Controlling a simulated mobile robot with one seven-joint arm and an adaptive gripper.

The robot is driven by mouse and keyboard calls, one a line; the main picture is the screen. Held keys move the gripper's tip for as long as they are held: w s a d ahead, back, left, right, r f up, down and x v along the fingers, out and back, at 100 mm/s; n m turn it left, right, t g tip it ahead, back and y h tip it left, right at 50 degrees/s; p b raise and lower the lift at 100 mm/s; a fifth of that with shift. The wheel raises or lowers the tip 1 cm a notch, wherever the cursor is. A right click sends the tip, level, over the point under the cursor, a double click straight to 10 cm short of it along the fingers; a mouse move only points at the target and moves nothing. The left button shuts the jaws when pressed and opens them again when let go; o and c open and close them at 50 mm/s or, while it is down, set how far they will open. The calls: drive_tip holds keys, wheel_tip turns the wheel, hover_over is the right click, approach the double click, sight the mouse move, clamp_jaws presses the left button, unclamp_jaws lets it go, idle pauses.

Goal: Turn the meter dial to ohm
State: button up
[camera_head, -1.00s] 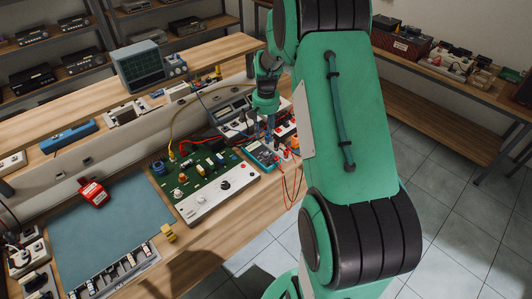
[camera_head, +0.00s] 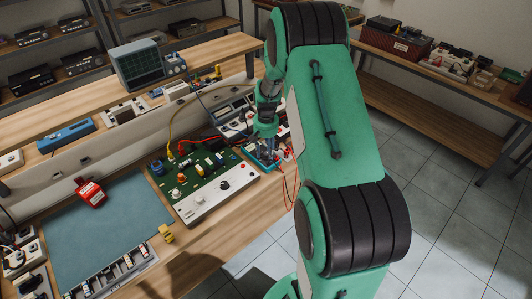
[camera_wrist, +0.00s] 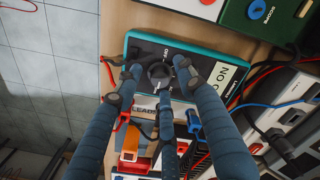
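The meter (camera_wrist: 143,45), a teal-edged case with a dark face, lies on the wooden bench in the wrist view. In the head view the meter (camera_head: 252,158) is mostly hidden by my gripper (camera_head: 266,154). Its round black dial (camera_wrist: 160,74) sits between the fingertips of my gripper (camera_wrist: 159,70) in the wrist view. The fingers are spread around the dial, one on each side and a third below it. I cannot tell whether they touch it. The dial's pointer and setting are too small to read.
A green circuit board unit (camera_head: 210,185) stands left of the meter. Red leads (camera_head: 291,190) hang over the bench edge. Several instruments and wires crowd close behind the meter.

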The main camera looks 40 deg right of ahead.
sight(266, 154)
clamp_jaws()
drive_tip(key=shift+n, duration=0.3)
drive_tip(key=shift+n+p, duration=0.4)
drive_tip(key=shift+p, duration=0.05)
unclamp_jaws()
wheel_tip(266, 154, up, 12)
idle(0.8)
